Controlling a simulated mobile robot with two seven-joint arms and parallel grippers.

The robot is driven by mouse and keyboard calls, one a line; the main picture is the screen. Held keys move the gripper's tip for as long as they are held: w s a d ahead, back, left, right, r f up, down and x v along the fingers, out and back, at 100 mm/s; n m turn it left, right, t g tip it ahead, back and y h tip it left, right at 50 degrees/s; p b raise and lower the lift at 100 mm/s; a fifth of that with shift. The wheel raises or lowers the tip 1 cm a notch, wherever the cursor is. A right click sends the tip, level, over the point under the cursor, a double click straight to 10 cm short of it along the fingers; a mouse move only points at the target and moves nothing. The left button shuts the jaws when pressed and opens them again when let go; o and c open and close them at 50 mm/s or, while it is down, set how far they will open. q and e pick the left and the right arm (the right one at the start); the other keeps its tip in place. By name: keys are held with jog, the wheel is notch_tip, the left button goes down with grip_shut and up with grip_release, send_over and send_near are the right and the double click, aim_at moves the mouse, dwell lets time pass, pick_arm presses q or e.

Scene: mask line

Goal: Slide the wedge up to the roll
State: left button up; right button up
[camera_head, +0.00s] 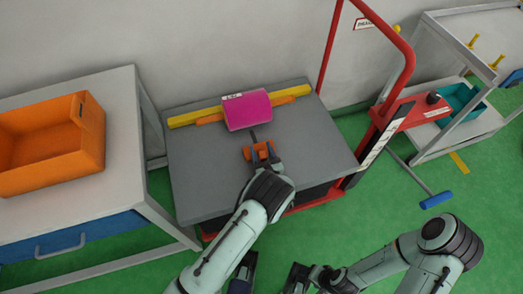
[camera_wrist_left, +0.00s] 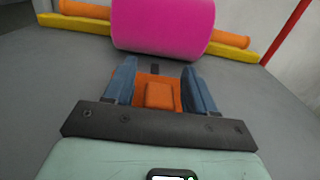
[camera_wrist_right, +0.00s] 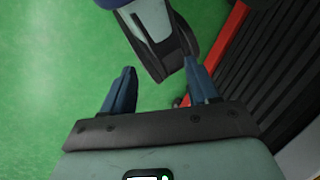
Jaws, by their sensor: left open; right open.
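The magenta roll (camera_head: 247,110) lies on the grey cart top, with an orange rod (camera_head: 285,100) sticking out at both ends. It is large at the top of the left wrist view (camera_wrist_left: 163,25). A gap is visible there. My left gripper (camera_wrist_left: 158,72) is open, with one finger on each side of the wedge. My right gripper (camera_wrist_right: 160,66) is open and empty over the green floor.
A yellow bar (camera_head: 183,119) lies behind the roll. The grey cart top (camera_head: 205,180) is otherwise clear. The cart has a red handle (camera_head: 409,60). A table with an orange crate (camera_head: 85,150) stands left; a white shelf trolley (camera_head: 440,150) stands right.

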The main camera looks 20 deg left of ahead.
pick_arm(q)
jog(key=shift+w, duration=0.1)
grip_shut()
jog(key=b+x, duration=0.3)
jog(key=x, duration=0.4)
jog(key=shift+w+a+f, duration=0.1)
jog(key=shift+w+a, duration=0.3)
jog(key=shift+w, duration=0.1)
pick_arm(e)
jog(key=w+d+f+t+h, duration=0.1)
jog(key=w+d+f, duration=0.1)
jog(key=w+f, duration=0.2)
jog(key=shift+w+d+t, duration=0.25)
jog(key=shift+w+t, duration=0.05)
jog(key=shift+w, duration=0.25)
pick_arm(q)
grip_release()
